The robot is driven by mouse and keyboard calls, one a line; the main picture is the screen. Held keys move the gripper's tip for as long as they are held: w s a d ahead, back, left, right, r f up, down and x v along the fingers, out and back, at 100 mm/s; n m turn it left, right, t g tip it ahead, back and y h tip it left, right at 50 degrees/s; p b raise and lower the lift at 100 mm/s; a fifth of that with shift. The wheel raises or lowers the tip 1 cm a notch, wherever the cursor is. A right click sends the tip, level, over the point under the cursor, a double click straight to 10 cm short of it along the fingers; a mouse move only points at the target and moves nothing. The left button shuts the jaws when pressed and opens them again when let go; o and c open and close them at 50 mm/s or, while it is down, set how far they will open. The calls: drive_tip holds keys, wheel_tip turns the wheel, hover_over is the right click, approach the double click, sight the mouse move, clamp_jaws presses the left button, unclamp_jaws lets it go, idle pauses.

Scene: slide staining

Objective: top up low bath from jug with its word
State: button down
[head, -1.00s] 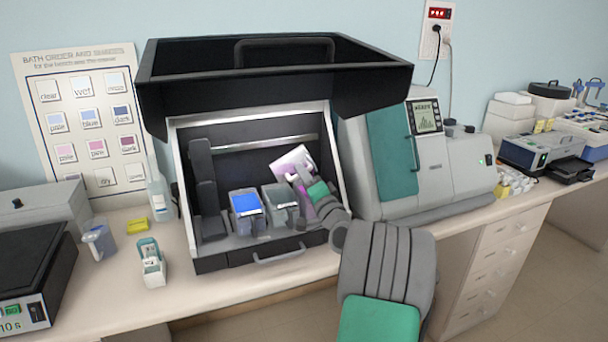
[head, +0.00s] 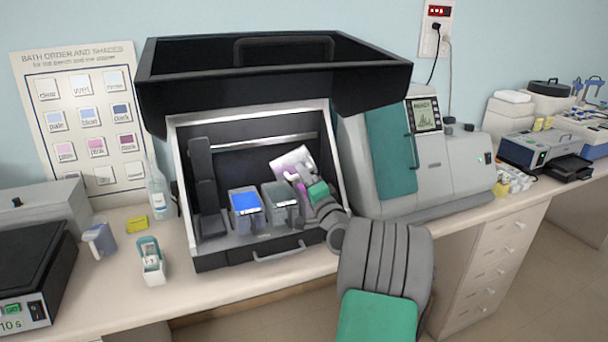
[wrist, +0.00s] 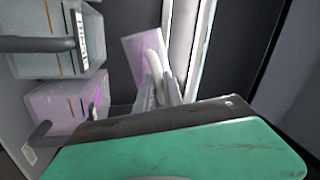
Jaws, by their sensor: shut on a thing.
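My gripper (head: 303,177) is shut on a tilted jug (head: 288,160) with pink-purple contents, inside the open black hood. The jug also shows between the fingers in the wrist view (wrist: 140,52). A blue bath (head: 246,204) and a pale, clear-grey bath (head: 279,208) stand side by side on the hood floor. A pink bath (wrist: 62,104) with an orange line stands beside the pale bath in the wrist view; my arm hides most of it in the head view. I cannot tell its liquid level or whether anything is pouring.
A wall chart (head: 85,125) of shades hangs at the left. Another jug (head: 99,240), a yellow block (head: 137,224), a small white and teal holder (head: 151,262) and a bottle (head: 158,192) stand left of the hood (head: 180,150). A grey machine (head: 455,165) stands right.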

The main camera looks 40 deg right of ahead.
drive_tip(key=shift+d+f+m, duration=0.1)
drive_tip(key=shift+f+m, duration=0.15)
drive_tip(key=shift+m, duration=0.45)
drive_tip(key=shift+b, duration=0.3)
drive_tip(key=shift+n+b, duration=0.4)
drive_tip(key=shift+n, duration=0.1)
drive_tip(key=shift+r+n, duration=0.3)
drive_tip(key=shift+b, duration=0.4)
drive_tip(key=shift+n+y+b, duration=0.3)
drive_tip(key=shift+n+b, duration=0.4)
drive_tip(key=shift+b, duration=0.2)
drive_tip(key=shift+a+r+n+y+b, duration=0.25)
drive_tip(key=shift+r+n+y+b, duration=0.25)
drive_tip(key=shift+n, duration=0.3)
